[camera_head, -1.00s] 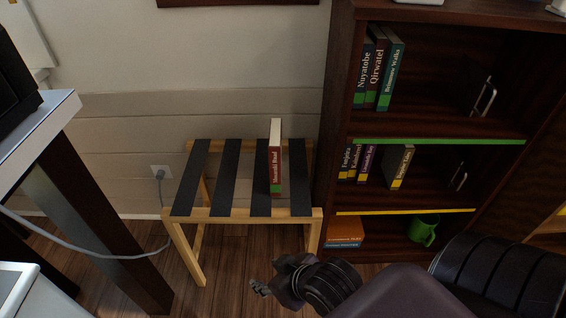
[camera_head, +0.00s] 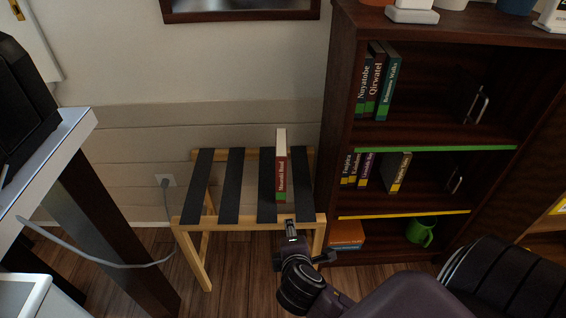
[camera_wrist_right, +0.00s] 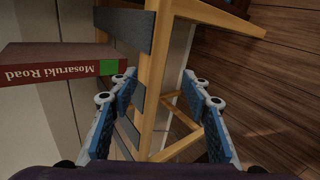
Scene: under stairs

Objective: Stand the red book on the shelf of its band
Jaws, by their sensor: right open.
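The red book (camera_head: 282,170), titled "Mosaruki Road", stands upright on a slatted wooden rack (camera_head: 250,227). A green band marks the bottom of its spine, clear in the right wrist view (camera_wrist_right: 45,66). The bookcase to the right has a green-edged shelf (camera_head: 440,148) holding several upright green-banded books (camera_head: 374,80), with free room to their right. My right gripper (camera_head: 305,243) is open and empty at the rack's front rail, below and in front of the book, not touching it. In the right wrist view its fingers (camera_wrist_right: 162,88) point towards the rack frame. My left gripper is not in view.
A yellow-edged shelf (camera_head: 405,214) below holds several yellow-banded books (camera_head: 362,168), one leaning (camera_head: 398,172). At the bottom are an orange book (camera_head: 346,233) and a green mug (camera_head: 420,232). A white-topped desk (camera_head: 55,150) stands left; a cable (camera_head: 110,264) hangs beside it.

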